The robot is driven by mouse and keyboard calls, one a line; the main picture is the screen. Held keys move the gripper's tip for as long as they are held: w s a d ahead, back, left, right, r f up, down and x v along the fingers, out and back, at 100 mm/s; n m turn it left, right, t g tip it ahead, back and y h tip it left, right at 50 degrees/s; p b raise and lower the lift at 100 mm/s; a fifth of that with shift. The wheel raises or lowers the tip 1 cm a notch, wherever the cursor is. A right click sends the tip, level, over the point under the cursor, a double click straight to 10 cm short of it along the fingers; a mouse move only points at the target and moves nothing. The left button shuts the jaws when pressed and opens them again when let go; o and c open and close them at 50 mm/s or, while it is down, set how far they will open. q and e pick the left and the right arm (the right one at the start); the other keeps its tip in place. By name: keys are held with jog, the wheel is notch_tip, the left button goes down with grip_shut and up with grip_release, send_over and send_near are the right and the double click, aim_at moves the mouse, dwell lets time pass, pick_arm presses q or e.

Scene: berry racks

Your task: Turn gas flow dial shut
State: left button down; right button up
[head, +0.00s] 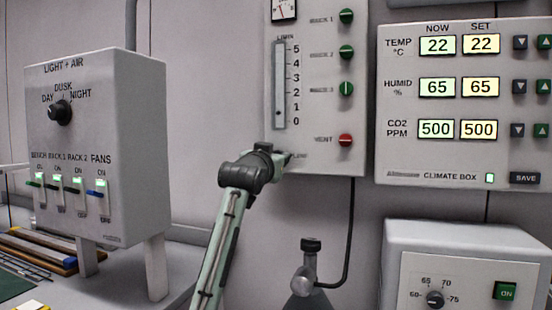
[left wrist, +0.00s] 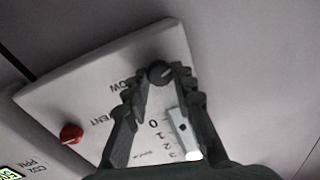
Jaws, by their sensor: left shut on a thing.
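The gas panel (head: 320,150) on the back wall carries a gauge tube (head: 279,85) with a scale from 0 to 5 and a FLOW label at its lower left. The dark, round flow dial (left wrist: 160,72) sits between the fingertips of my left gripper (left wrist: 162,80) in the left wrist view. The fingers are shut on it from both sides. In the head view my left gripper (head: 268,157) covers the dial, so its pointer and setting are hidden. My right gripper is not in view.
A red VENT knob (head: 346,140) and green rack knobs (head: 346,88) line the panel's right side. A light and air box (head: 95,140) stands left, a climate box (head: 460,100) hangs right.

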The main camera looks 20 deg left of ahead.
pick_arm(q)
jog(key=n, duration=0.5)
jog(key=shift+g, duration=0.3)
jog(key=shift+n, duration=0.3)
jog(key=c, duration=1.3)
grip_release()
jog(key=shift+o, duration=0.2)
jog(key=s, duration=1.2)
jog(key=shift+d, duration=0.4)
